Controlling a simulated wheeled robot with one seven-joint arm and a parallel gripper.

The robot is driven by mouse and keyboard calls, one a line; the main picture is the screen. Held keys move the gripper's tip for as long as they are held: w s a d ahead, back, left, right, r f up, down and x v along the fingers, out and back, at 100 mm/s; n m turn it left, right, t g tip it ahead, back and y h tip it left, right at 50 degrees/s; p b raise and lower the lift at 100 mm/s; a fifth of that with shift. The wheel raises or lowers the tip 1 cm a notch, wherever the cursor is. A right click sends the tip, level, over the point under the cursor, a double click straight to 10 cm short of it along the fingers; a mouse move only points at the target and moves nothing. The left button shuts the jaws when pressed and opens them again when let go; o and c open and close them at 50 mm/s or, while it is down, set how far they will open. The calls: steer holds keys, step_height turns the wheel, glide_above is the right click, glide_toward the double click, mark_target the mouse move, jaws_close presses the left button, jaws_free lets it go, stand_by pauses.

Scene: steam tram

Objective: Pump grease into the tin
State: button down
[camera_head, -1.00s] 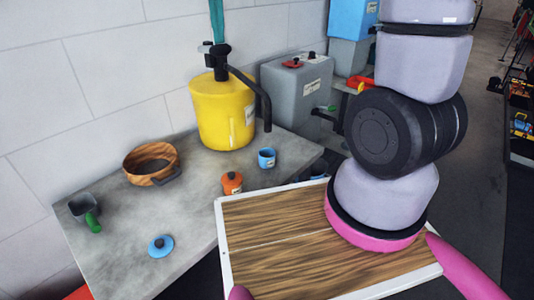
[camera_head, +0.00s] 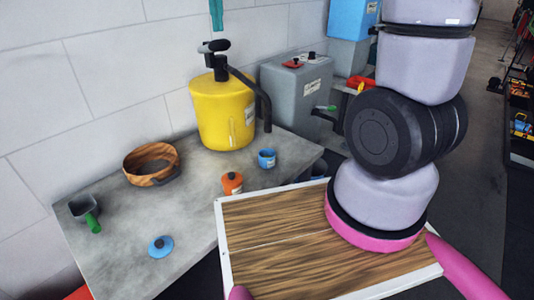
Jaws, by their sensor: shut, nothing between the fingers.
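The yellow grease pump (camera_head: 224,112) stands upright at the back of the grey bench, with a black head (camera_head: 214,47) on top and a black spout (camera_head: 262,100) curving down on its right. A small open blue tin (camera_head: 267,158) stands on the bench in front of the spout's end; I cannot tell if it is directly under it, and its contents are unclear. My gripper (camera_head: 216,18) shows only as teal fingertips at the top edge, shut and empty, just above the pump head. The rest of it is out of frame.
A grey tank (camera_head: 300,95) stands right of the pump. My arm fills the right.

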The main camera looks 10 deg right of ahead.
steer(key=shift+f, duration=0.15)
stand_by(4.0)
stand_by(0.7)
steer(key=shift+f, duration=6.05)
steer(key=shift+r, duration=6.2)
